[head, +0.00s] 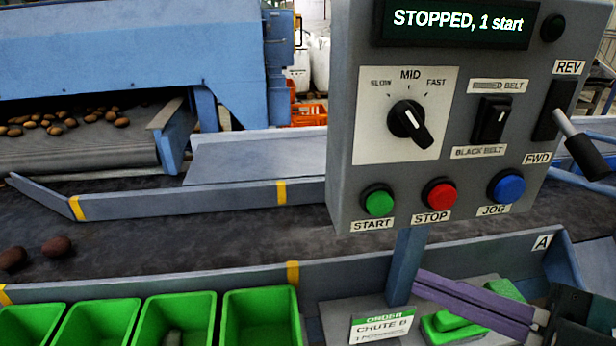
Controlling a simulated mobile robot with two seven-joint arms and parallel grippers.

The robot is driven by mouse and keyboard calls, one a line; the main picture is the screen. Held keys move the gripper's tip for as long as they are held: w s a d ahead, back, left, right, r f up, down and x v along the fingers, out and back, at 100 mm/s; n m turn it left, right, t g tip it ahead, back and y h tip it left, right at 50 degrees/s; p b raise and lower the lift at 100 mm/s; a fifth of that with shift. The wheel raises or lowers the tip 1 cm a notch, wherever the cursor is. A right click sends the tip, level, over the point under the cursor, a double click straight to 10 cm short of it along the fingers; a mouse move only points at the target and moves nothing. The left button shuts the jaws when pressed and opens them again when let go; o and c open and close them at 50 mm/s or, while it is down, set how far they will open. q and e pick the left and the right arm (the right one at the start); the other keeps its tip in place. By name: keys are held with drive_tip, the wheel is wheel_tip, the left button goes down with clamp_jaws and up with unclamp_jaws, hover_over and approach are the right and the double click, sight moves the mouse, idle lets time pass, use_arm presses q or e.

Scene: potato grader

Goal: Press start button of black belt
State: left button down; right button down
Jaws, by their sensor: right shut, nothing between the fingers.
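A grey control panel (345,150) stands on a blue post at right of centre. Its display (456,22) reads "STOPPED, 1 start". The green START button (378,201) is at its lower left, beside the red STOP button (439,194) and the blue JOG button (506,187). A black rocker switch (491,121) sits above a BLACK BELT label; the label over it is partly illegible. The dark belt (200,225) runs behind the panel. My right gripper (422,284), with purple fingers, is shut and empty, below the panel and apart from the buttons. My left gripper is out of view.
A speed knob (408,120) and a REV/FWD lever (580,145) are on the panel. Several green bins (180,312) line the front left. A CHUTE B sign (382,327) and green pieces (450,325) lie near my right gripper. Potatoes (56,246) rest on the belt.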

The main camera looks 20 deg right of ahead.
drive_tip(key=shift+a, duration=0.1)
drive_tip(key=shift+w, duration=0.15)
drive_tip(key=b, duration=0.4)
approach(380, 205)
drive_tip(key=w+a+f, duration=0.1)
drive_tip(key=w+a, duration=0.3)
drive_tip(key=a, duration=0.1)
drive_tip(key=shift+d+f, duration=0.1)
drive_tip(key=shift+f, duration=0.05)
idle(0.3)
idle(0.9)
idle(0.4)
drive_tip(key=shift+w+d+b, duration=0.1)
drive_tip(key=shift+w+b, duration=0.25)
